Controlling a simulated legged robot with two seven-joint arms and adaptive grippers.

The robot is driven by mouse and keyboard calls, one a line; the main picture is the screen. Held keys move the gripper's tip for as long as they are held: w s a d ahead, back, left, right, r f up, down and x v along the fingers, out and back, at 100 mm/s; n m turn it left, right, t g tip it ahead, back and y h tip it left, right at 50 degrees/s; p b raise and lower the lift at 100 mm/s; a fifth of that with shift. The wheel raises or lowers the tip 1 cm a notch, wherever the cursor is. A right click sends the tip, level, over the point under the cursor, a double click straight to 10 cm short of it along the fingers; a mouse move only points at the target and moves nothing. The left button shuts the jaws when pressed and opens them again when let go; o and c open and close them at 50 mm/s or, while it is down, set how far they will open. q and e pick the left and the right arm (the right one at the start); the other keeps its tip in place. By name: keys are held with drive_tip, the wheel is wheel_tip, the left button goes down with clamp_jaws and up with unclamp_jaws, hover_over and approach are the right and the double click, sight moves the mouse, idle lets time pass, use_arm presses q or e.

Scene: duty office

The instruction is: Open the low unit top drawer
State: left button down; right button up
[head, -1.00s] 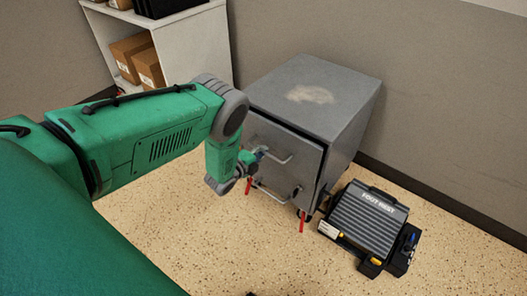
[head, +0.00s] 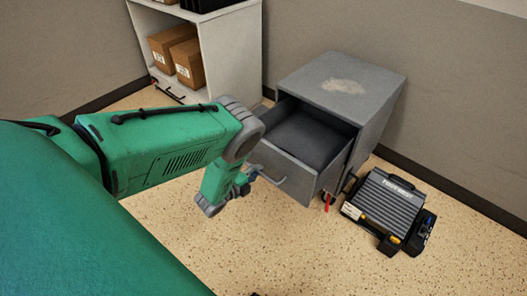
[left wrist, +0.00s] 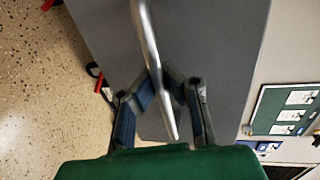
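The low unit (head: 375,103) is a grey metal cabinet with a worn pale patch on top. Its top drawer (head: 300,187) stands well out of the body, and its dark inside shows empty where visible. My left gripper (head: 252,177) is at the bar handle on the drawer front, partly hidden by its own wrist. In the left wrist view the metal handle (left wrist: 147,35) runs between the two fingers (left wrist: 162,78), whose tips close in on it from both sides. The drawer front (left wrist: 215,50) fills much of that view. My right gripper is not in view.
A black and grey foot rest (head: 388,212) lies on the floor right of the unit. A pale shelf (head: 228,60) with cardboard boxes (head: 187,62) stands at the back left. Speckled floor (head: 270,245) in front is clear.

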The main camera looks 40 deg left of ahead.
use_arm(q)
drive_tip(key=shift+s+f, duration=0.2)
drive_tip(key=shift+s, duration=1.2)
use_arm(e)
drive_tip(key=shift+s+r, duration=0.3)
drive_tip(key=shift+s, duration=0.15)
use_arm(q)
drive_tip(key=c, duration=1.6)
unclamp_jaws()
drive_tip(key=shift+w, duration=0.15)
drive_tip(key=v, duration=1.2)
drive_tip(key=shift+a, duration=0.15)
